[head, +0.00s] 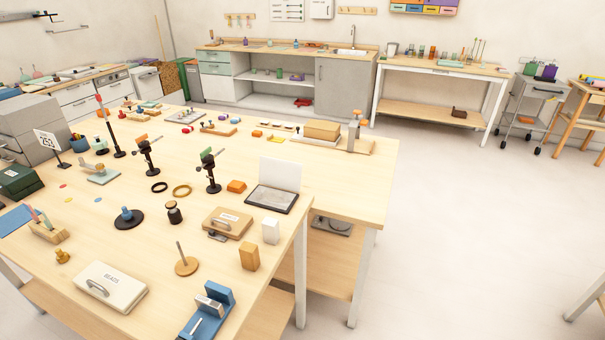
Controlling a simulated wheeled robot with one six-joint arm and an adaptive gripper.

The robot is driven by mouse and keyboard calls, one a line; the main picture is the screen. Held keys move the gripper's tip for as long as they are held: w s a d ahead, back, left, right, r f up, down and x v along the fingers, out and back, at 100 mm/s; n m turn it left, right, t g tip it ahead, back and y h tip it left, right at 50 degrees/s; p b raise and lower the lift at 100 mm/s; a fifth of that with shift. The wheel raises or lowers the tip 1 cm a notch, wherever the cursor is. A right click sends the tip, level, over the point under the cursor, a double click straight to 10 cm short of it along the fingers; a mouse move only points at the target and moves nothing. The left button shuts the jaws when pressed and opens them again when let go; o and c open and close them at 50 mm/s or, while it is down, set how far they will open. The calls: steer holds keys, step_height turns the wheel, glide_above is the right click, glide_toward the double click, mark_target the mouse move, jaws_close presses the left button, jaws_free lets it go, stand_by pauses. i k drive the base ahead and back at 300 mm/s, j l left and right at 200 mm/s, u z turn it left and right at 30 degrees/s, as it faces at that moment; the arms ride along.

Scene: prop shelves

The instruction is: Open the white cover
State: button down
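Another white panel (281,173) stands upright at the back of a dark, shallow grey-topped base (272,198) near the table's right side. My gripper is not in view.
Near the white cover are a small brass piece (62,257), a wooden disc with a peg (186,265) and a blue fixture (208,312). A wooden lid with a handle (228,222) lies further right. Open floor (460,240) lies right of the table.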

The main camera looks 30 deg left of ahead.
mark_target(282, 174)
steer(key=i+u, duration=0.2)
steer(key=u, duration=0.15)
steer(key=i+l+u, duration=0.15)
steer(key=u, duration=0.2)
steer(key=i+l+u, duration=0.4)
steer(key=i+l, duration=1.5)
